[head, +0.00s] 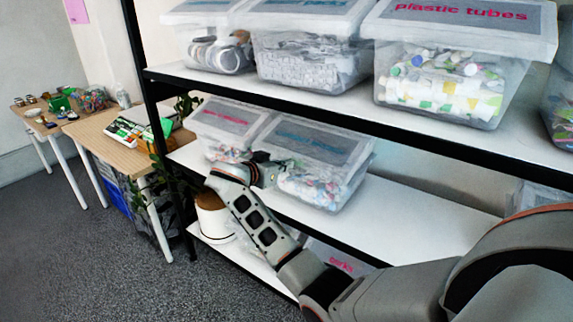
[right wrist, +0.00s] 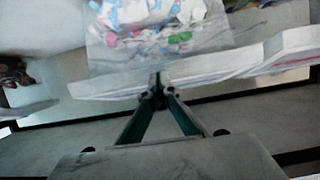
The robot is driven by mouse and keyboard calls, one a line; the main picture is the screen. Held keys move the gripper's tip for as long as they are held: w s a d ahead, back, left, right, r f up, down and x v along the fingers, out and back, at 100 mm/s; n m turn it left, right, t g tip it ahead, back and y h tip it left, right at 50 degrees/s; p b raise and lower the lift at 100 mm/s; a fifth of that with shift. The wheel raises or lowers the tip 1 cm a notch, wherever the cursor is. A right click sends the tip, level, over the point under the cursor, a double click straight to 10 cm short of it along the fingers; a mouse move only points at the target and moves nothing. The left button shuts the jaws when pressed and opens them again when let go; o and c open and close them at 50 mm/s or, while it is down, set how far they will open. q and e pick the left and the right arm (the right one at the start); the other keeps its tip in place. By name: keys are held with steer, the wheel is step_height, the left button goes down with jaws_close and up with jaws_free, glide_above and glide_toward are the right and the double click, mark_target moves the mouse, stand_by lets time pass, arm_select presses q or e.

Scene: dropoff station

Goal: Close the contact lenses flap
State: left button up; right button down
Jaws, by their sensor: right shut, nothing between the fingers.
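On the middle shelf, a clear bin (head: 318,187) with small colorful items has a whitish lid (head: 340,147) and a grey label with blue lettering too blurred to read. Its lid appears down. A second clear bin (head: 222,146) with pink lettering stands just left of it. I cannot tell for sure which holds the contact lenses. My right gripper (head: 268,170) is at the front left corner of the blue-lettered bin. In the right wrist view its fingertips (right wrist: 158,88) are together and empty, at the lid's edge (right wrist: 235,63); contact is unclear. My left gripper is out of view.
The upper shelf (head: 440,116) holds several lidded bins, one labelled "plastic tubes" (head: 445,85). A white pot (head: 213,217) stands on the lower shelf. Wooden tables (head: 112,150) with small items are at left.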

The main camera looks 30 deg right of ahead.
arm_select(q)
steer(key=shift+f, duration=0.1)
arm_select(e)
steer(key=shift+f, duration=0.1)
